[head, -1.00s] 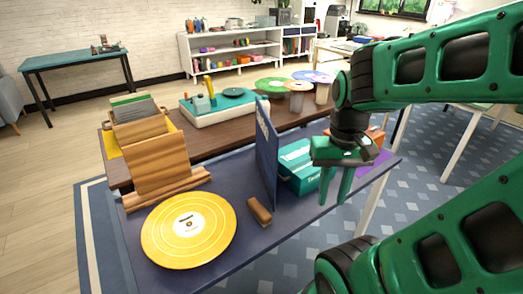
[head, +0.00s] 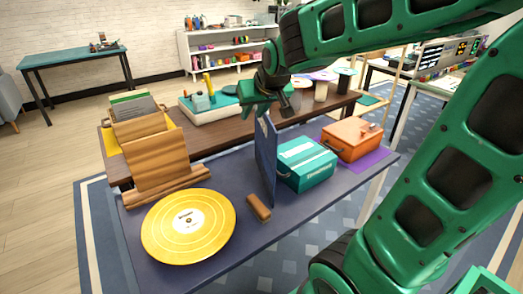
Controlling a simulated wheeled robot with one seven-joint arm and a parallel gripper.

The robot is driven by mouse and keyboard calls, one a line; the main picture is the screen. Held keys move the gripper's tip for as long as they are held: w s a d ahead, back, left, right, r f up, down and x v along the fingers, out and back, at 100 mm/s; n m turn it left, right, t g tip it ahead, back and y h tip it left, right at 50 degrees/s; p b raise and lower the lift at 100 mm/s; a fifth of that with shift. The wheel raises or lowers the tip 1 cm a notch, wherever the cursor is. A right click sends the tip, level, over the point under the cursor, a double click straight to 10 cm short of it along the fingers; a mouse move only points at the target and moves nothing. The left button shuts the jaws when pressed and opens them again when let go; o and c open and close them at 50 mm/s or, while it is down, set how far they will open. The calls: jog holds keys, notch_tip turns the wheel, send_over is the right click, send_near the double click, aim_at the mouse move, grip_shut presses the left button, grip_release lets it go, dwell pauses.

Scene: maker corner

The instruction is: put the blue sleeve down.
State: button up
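The blue sleeve (head: 266,160) is a thin dark-blue panel standing on edge, nearly upright, on the blue table, left of the teal box. My gripper (head: 277,108) is at the sleeve's upper edge. Its fingers look spread apart, with one overlapping the sleeve's top corner in the picture. I cannot tell whether it touches the sleeve, and the corner is partly hidden.
A yellow record (head: 160,226) lies at the front left of the table (head: 230,245). A brown block (head: 258,207) lies beside the sleeve's foot. A wooden stand (head: 150,165) is at left. A teal box (head: 306,165) and an orange box (head: 352,138) stand at right.

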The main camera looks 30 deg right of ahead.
jog(key=w, duration=0.3)
jog(key=m+h, duration=0.2)
send_near(262, 118)
jog(key=shift+d+f, duration=0.3)
jog(key=x, duration=0.4)
jog(key=shift+w+f, duration=0.25)
jog(key=shift+w+r+x, duration=0.1)
jog(key=shift+x, duration=1.35)
jog(key=shift+w+r+x, duration=0.15)
jog(key=shift+x, duration=1.3)
jog(key=shift+d, duration=0.1)
grip_shut()
